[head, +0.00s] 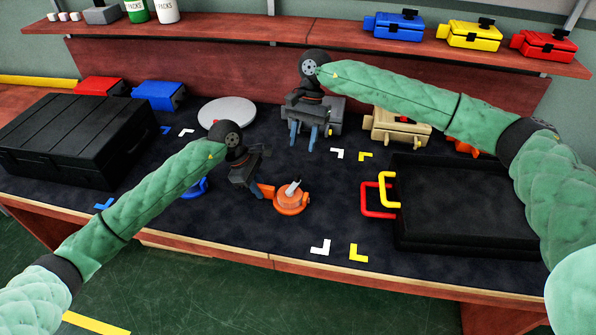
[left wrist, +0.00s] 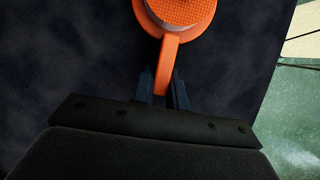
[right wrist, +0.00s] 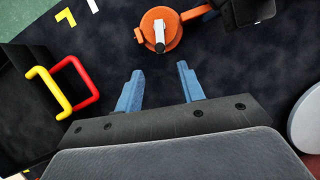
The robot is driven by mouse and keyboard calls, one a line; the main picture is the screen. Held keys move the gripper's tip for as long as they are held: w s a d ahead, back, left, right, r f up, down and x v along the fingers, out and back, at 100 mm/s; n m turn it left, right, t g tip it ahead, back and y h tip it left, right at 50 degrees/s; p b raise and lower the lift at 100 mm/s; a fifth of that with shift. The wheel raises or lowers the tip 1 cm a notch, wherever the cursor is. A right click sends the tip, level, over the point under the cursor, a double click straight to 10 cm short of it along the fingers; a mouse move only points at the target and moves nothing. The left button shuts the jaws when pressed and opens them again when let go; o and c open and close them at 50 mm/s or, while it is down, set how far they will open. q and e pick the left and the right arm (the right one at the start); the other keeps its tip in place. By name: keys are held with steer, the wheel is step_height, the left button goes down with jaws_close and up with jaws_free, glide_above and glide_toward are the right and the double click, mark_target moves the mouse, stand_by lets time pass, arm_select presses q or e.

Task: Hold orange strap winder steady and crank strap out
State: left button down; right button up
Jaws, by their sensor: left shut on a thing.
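The orange strap winder (head: 291,202) lies on the dark mat near the front edge of the bench, with a light crank handle (head: 292,187) standing up from its round body. My left gripper (head: 262,193) is shut on the winder's orange side arm, which also shows between the fingers in the left wrist view (left wrist: 167,62). In the right wrist view the winder (right wrist: 160,30) and the crank (right wrist: 160,36) are ahead of my right gripper (right wrist: 158,88). The right gripper is open and empty, behind the winder in the head view, apart from the crank.
A black tray (head: 465,240) with red and yellow handles stands right of the winder. A black case (head: 70,135) is at the left. Mat between winder and tray is clear.

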mark_target(297, 174)
steer(key=x, duration=1)
steer(key=shift+r, duration=0.1)
jaws_close()
